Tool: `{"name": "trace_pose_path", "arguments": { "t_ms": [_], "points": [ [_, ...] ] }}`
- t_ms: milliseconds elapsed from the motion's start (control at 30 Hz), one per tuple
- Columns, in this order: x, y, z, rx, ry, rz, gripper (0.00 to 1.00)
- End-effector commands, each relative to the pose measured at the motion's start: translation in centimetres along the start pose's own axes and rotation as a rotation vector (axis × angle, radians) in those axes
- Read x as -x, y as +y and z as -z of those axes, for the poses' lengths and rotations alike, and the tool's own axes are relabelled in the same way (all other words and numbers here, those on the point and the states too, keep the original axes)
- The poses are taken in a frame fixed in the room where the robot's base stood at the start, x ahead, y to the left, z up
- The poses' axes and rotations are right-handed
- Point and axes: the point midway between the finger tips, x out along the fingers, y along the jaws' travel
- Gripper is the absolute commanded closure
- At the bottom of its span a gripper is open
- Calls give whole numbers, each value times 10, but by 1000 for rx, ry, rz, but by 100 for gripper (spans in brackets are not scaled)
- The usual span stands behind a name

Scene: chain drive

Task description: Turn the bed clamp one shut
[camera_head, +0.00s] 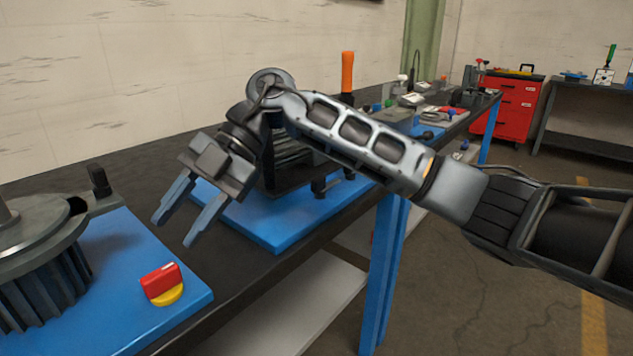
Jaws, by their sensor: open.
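My gripper (176,232) hangs over the bench with its two fingers spread and nothing between them. It points down and left, above the gap between two blue base plates. A dark ribbed machine (290,160) stands on the farther blue plate (275,220), partly hidden behind my gripper and arm. A small black clamp-like part (322,186) sits at its front edge, apart from my gripper. A black upright handle (99,180) stands on a grey arm of the left machine. I cannot tell which part is bed clamp one or how far it is turned.
A large finned motor-like machine (40,255) fills the left blue plate (120,310). A red and yellow switch (161,284) sits near that plate's corner. An orange handle (347,70) rises behind my arm. A red cabinet (505,105) stands at the far right.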

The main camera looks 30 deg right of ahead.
Motion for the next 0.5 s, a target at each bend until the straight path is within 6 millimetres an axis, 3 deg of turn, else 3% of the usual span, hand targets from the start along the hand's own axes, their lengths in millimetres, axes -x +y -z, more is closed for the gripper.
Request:
{"name": "trace_pose_path", "arguments": {
  "t_ms": [33, 200, 400, 500],
  "points": [
    [19, -6, -20, -41, -94, 48, 57],
    [92, -31, -72, -218, -395, 187, 57],
    [182, -58, -102, -419, -696, 279, 57],
    [214, -66, -106, -487, -792, 299, 57]
  ]
}}
